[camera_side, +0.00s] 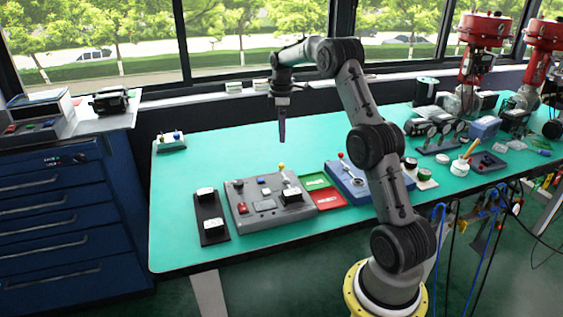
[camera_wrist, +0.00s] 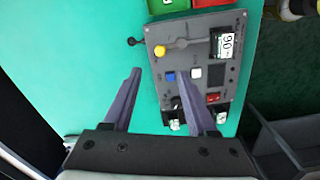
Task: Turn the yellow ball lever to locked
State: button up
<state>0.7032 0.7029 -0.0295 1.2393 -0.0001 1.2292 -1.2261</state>
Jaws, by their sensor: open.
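The yellow ball (camera_side: 281,166) of the lever stands up at the back right part of a grey control panel (camera_side: 254,222). In the wrist view, the yellow ball (camera_wrist: 160,51) is near the panel's upper left, with a short grey arm running right from it. My gripper (camera_side: 282,141) hangs pointing down above the table, apart from the ball. In the wrist view, my gripper (camera_wrist: 159,73) has its two purple fingers spread and empty, with the ball just beyond the tips. A display (camera_wrist: 228,43) on the panel reads 90. I cannot make out a locked mark.
The panel also carries a blue button (camera_wrist: 170,76), a white button (camera_wrist: 196,72) and a red switch (camera_wrist: 213,98). A green tray (camera_side: 314,181) and a blue unit with a red-ball lever (camera_side: 341,156) stand to its right. Green table is clear behind the panel.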

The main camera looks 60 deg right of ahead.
aim_at(282, 164)
notch_tip(282, 164, down, 12)
jog(key=shift+r, duration=0.15)
dwell(0.3)
grip_shut()
